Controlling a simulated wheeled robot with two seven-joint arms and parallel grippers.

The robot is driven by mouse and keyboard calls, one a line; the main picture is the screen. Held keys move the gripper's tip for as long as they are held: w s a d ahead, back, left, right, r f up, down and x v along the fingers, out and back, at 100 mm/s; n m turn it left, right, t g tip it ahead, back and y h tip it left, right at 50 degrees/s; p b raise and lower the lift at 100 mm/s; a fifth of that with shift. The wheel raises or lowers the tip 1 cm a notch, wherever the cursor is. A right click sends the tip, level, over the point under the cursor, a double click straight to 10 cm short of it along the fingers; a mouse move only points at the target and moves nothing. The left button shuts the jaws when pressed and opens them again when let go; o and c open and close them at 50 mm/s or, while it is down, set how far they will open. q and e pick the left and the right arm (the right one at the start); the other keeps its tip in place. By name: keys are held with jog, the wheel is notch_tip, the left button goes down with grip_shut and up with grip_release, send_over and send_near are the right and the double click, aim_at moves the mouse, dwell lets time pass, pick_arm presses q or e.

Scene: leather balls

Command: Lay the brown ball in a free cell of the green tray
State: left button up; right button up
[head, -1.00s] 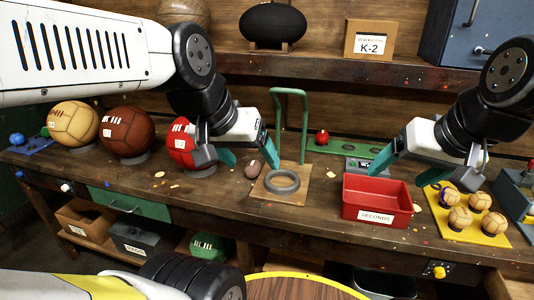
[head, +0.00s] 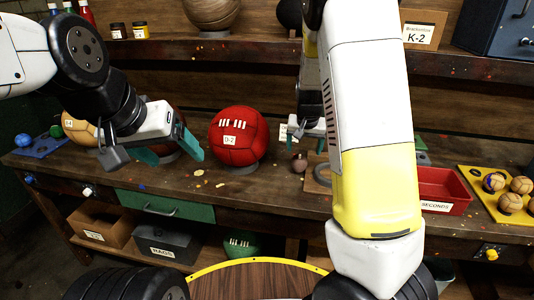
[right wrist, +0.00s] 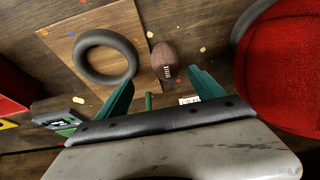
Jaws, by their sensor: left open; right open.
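The small brown ball (head: 299,163), oval with pale lacing, lies on the bench just left of a wooden board. It also shows in the right wrist view (right wrist: 165,60). My right gripper (head: 306,140) is open and empty above it; in the right wrist view the ball lies between and beyond the fingertips (right wrist: 161,77), with no visible contact. The green tray is almost wholly hidden behind my right arm; a green bit (head: 420,143) right of the arm may be its end. Its cells cannot be seen now. My left gripper (head: 176,158) is open and empty before a large brown ball.
A big red ball (head: 238,136) stands left of the small brown ball. A red bin (head: 443,188) and a yellow tray (head: 491,206) with several balls stand right.

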aim_at(300, 158)
jog(key=shift+w+a+f, duration=0.3)
jog(key=shift+w+f, duration=0.05)
jog(key=shift+w, duration=0.1)
jog(key=shift+w+a+f, duration=0.1)
jog(key=shift+w+f, duration=0.05)
jog(key=shift+f, duration=0.15)
jog(key=x, duration=0.7)
jog(key=shift+w, duration=0.1)
jog(key=shift+c, duration=0.5)
jog(key=c, duration=1.6)
jog(key=shift+r, duration=0.15)
